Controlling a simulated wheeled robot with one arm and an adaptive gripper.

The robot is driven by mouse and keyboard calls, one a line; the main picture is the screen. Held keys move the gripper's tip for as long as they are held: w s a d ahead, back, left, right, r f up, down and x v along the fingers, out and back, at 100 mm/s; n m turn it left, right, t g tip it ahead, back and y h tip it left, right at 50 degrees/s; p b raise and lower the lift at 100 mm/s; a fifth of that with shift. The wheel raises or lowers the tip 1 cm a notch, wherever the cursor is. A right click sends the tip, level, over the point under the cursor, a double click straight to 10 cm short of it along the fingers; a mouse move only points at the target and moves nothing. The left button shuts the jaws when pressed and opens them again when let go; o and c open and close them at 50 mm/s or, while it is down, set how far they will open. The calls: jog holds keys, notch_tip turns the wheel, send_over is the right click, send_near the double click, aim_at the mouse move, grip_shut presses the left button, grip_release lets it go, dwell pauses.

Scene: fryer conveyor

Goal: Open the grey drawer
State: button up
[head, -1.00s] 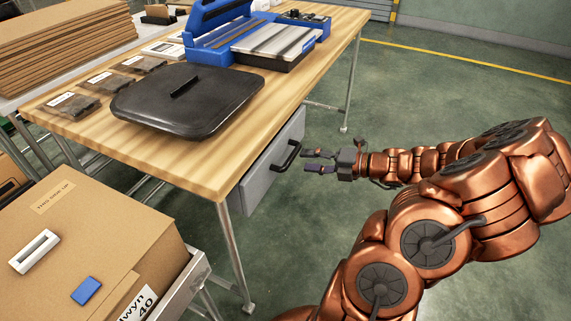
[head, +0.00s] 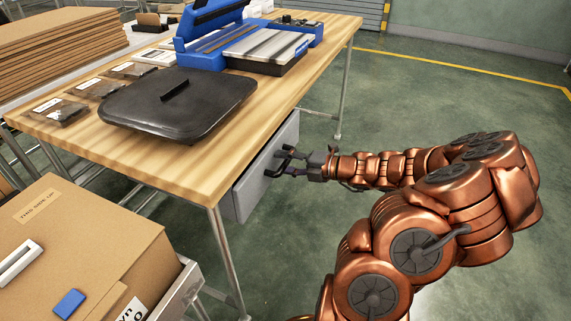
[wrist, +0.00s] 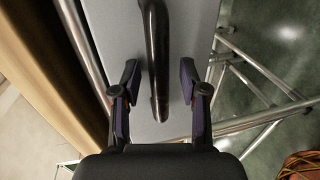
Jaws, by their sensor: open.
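The grey drawer (head: 243,193) hangs under the wooden table and looks shut in the head view. Its grey front (wrist: 193,25) fills the middle of the wrist view. A black bar handle (wrist: 156,60) sticks out from that front. My gripper (head: 287,163) is at the handle in the head view. In the wrist view my gripper (wrist: 160,85) is open, with one finger on each side of the handle's near end. Gaps show between the handle and both fingers. In the head view the fingers partly hide the handle.
The wooden table (head: 190,180) overhangs the drawer and has metal legs (head: 228,260). A black lid (head: 205,115) and a blue machine (head: 215,30) lie on top. A cardboard box (head: 90,235) stands at the lower left. The floor (head: 430,105) beyond my arm is open.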

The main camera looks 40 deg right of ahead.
jog(key=shift+c, duration=0.2)
grip_shut()
dwell(0.3)
dwell(0.3)
